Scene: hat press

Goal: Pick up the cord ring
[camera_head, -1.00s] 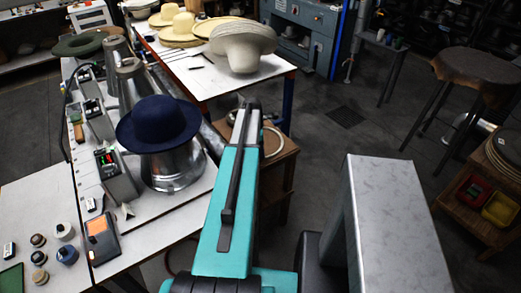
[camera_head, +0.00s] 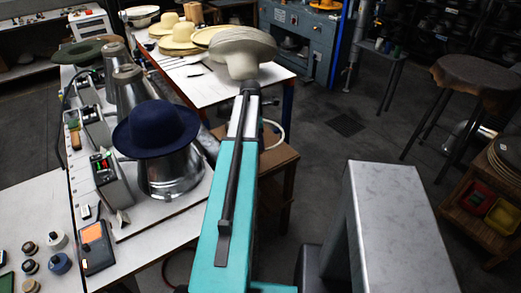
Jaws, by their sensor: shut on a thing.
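The cord ring (camera_head: 281,134) is a pale, thin loop. In the head view its right side shows just right of my arm, above the small wooden stand (camera_head: 278,158). The ring appears raised off the stand's top and tilted. Its left side is hidden behind my teal and grey arm. My gripper's jaws are hidden behind the arm's far end. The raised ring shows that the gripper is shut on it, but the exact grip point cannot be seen.
A white table (camera_head: 190,80) with straw hats and a pale felt hat (camera_head: 243,52) stands just beyond the arm. A bench at left holds a navy hat (camera_head: 157,128) on a metal form. Right of the stand the floor (camera_head: 335,150) is open.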

